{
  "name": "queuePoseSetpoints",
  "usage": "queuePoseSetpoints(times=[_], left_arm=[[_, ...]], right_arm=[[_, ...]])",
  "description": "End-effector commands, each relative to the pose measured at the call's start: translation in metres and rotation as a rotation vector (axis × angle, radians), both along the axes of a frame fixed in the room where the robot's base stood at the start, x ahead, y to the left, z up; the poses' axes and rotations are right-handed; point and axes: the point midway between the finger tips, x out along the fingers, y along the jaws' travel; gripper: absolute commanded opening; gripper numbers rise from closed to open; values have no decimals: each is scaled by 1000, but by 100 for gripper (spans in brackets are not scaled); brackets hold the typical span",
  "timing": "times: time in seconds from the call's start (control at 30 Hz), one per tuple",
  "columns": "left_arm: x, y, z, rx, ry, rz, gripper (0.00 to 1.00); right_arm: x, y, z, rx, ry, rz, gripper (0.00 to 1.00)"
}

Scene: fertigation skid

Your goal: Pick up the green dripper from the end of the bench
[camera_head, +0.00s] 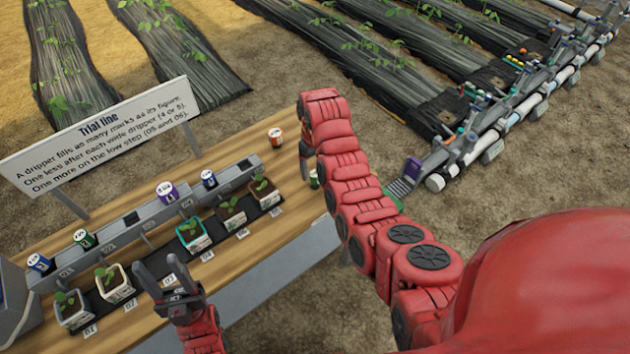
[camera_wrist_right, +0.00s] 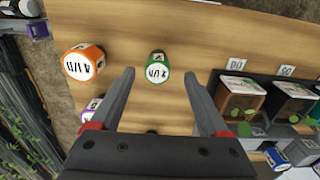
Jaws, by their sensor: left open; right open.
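The green dripper (camera_wrist_right: 157,68), with a white marked top, stands on bare wood at the bench end in the right wrist view. In the head view only a sliver of it (camera_head: 313,179) shows beside my right arm. My right gripper (camera_wrist_right: 159,64) is open, and the dripper appears between its fingertips in the picture. I cannot tell how far below them it is. My left gripper (camera_head: 156,268) is open and empty over the front of the bench, near the seedling pots.
An orange dripper (camera_head: 275,136) stands near the green one; it also shows in the right wrist view (camera_wrist_right: 84,62). A grey step (camera_head: 130,231) holds several drippers, including another green one (camera_head: 84,238). Potted seedlings (camera_head: 193,234) line the front. A sign (camera_head: 108,132) stands behind the bench.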

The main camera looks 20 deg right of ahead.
Motion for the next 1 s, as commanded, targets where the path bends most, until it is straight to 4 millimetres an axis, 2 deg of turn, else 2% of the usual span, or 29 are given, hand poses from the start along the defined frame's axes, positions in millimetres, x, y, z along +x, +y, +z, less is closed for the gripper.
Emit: queuePoseSetpoints(times=[0.17, 0.37, 0.6, 0.9, 0.93, 1.0], left_arm=[[0, 0, 10, 0, 1, 0, 50], [0, 0, 26, 0, 1, 0, 50], [0, 0, 27, 0, 1, 0, 50], [0, 0, 27, 0, 0, 0, 50], [0, 0, 27, 0, 1, 0, 50], [0, 0, 27, 0, 1, 0, 50]], right_arm=[[-1, -1, -8, 0, 9, 0, 79], [0, -4, -29, -1, 6, -1, 79], [1, -4, -50, -1, 2, 0, 79], [1, -4, -53, 0, 0, -1, 79], [1, -4, -53, 0, 0, -1, 77], [1, -4, -53, 0, 0, -1, 64]])
